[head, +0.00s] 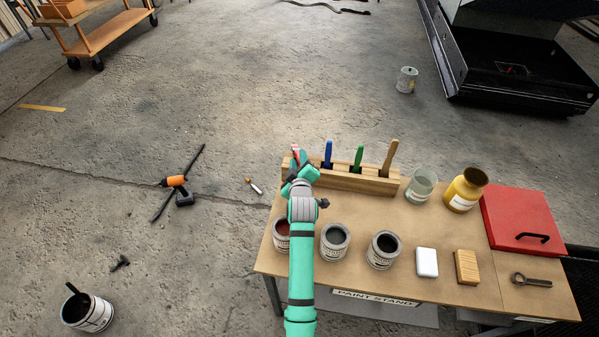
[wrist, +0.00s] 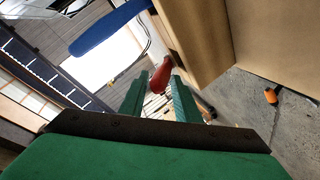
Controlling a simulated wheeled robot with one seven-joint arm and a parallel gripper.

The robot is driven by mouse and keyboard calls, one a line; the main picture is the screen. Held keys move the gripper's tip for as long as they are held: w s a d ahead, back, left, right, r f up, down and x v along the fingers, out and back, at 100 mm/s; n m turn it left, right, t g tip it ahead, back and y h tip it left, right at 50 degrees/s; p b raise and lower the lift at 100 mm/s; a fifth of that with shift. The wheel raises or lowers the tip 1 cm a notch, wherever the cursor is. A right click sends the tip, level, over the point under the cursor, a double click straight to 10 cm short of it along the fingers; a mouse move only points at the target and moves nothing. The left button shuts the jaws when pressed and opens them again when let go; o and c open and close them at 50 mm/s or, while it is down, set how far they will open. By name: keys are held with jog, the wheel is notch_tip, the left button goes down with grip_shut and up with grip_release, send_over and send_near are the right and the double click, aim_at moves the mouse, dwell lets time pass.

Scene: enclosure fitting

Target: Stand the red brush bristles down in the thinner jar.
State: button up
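The red brush (head: 296,152) is at the left end of the wooden brush rack (head: 346,181), partly hidden by my gripper (head: 298,166). In the wrist view the red handle (wrist: 160,75) shows in the gap at the fingertips of my gripper (wrist: 159,90). The fingers are apart, and I see space beside the handle. The brush's bristles are hidden. A clear glass jar (head: 421,185), which looks like the thinner jar, stands on the table right of the rack. It holds no brush.
A blue brush (head: 328,153), a green brush (head: 358,157) and a tan brush (head: 390,157) stand in the rack. A yellow jar (head: 465,188) is right of the glass jar. Paint cans (head: 335,241) line the front, with a white block (head: 427,262) and a red box (head: 521,218) farther right.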

jog(key=v, duration=1.2)
